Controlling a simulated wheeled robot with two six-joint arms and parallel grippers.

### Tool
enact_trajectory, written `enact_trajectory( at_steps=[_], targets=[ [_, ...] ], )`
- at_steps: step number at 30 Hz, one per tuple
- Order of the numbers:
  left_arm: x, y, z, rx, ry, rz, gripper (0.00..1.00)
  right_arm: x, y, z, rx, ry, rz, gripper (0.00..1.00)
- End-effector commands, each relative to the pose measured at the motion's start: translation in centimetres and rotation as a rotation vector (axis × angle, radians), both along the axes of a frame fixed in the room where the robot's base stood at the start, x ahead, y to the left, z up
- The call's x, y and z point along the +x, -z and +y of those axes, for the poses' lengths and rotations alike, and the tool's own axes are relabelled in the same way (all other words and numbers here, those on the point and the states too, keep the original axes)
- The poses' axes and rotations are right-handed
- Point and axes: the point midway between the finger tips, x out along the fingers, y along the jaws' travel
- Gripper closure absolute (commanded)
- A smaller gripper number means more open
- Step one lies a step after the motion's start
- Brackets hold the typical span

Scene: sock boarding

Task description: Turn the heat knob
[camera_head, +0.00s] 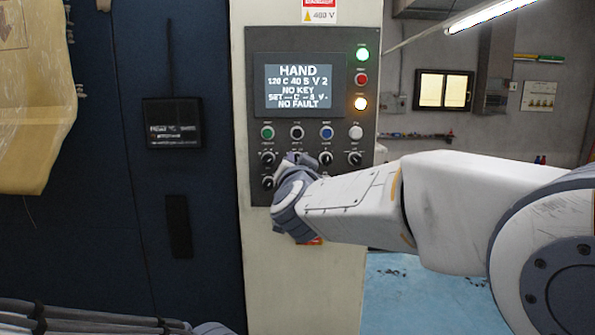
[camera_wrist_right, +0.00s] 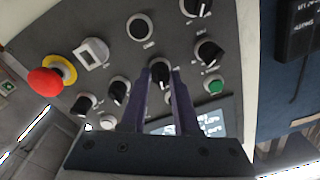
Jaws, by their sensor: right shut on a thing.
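The dark control panel (camera_head: 313,118) has a row of black rotary knobs below its screen. My right gripper (camera_head: 299,160) is at the second knob from the left in that row and hides most of it in the head view. In the right wrist view, the two purple fingers of my right gripper (camera_wrist_right: 160,80) stand on either side of this black knob (camera_wrist_right: 160,70), shut on it. Its label is hidden, so I cannot read whether it says heat.
The screen (camera_head: 298,88) reads HAND and NO FAULT. Other knobs lie close by, such as one at the row's right end (camera_head: 355,158). A red mushroom button (camera_wrist_right: 45,82) and a green button (camera_wrist_right: 214,86) are nearby. A dark blue cabinet (camera_head: 90,120) stands left.

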Motion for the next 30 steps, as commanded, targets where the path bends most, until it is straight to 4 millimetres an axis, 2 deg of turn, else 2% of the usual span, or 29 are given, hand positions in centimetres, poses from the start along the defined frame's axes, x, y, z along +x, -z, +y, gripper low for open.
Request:
enact_trajectory(
  at_steps=[9,23,24,26,30],
  targets=[
    [0.0,0.78,0.0,0.0,0.0,0.0,0.5,-0.02,0.09,0.01,0.093,-0.001,0.001,1.0],
    [0.0,0.8,0.0,0.0,0.0,0.0,0.5,-0.01,0.03,0.01,0.104,0.0,0.002,1.0],
    [0.0,0.8,0.0,0.0,0.0,0.0,0.5,-0.01,0.03,0.01,0.104,0.0,0.002,0.63],
    [0.0,0.8,0.0,0.0,0.0,0.0,0.5,-0.01,0.03,0.01,0.104,0.0,0.001,0.4],
    [0.0,0.8,0.0,0.0,0.0,0.0,0.5,-0.01,0.02,0.0,0.104,0.0,0.001,0.4]
  ],
)
